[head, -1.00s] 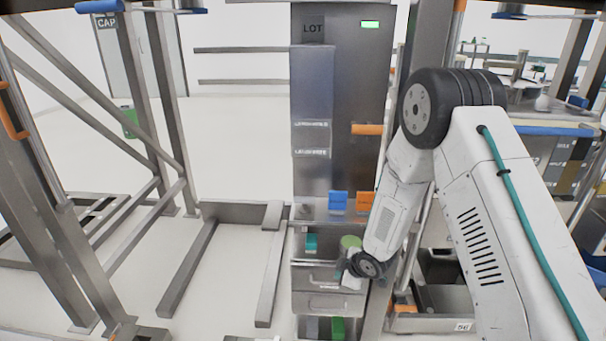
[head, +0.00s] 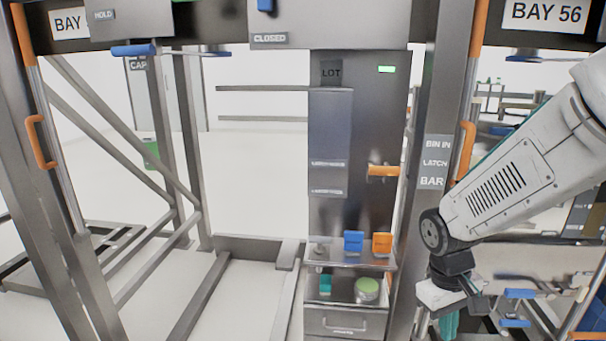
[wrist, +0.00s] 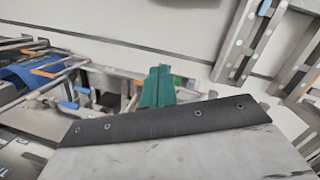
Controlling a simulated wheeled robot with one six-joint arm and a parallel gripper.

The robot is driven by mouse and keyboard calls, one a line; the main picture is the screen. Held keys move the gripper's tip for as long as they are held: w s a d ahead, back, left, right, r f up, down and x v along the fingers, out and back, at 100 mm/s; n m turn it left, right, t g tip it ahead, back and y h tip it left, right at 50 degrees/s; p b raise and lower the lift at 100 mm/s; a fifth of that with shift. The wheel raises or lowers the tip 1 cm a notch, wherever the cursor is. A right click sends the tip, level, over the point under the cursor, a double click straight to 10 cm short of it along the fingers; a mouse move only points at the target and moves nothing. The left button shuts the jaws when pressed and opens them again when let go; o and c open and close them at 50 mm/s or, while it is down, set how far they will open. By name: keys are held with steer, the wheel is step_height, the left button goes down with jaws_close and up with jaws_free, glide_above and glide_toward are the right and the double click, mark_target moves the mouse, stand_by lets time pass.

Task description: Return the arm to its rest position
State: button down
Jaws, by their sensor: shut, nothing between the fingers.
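My gripper (head: 447,322) hangs below my white arm at the right of the head view, in front of the steel post. Its teal fingers point down and sit together with nothing held. The fingers also show in the wrist view (wrist: 158,87), pressed together beyond the dark plate edge. The gripper is to the right of the open drawer (head: 343,321) and apart from it.
The drawer holds a green round item (head: 366,290) and a teal block (head: 325,284). Blue (head: 353,241) and orange (head: 382,243) blocks stand on the ledge above. The post labelled latch bar (head: 433,150) stands beside my arm. Open floor (head: 255,185) lies left of the cabinet.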

steer(key=s+r+m+t+y, duration=0.1)
steer(key=s+r+m+t, duration=0.2)
steer(key=s+r, duration=1.2)
steer(key=shift+s+a+r+y, duration=0.3)
steer(key=shift+s+a, duration=0.05)
steer(key=shift+a, duration=0.05)
steer(key=c, duration=2.1)
jaws_free()
steer(key=shift+c, duration=0.2)
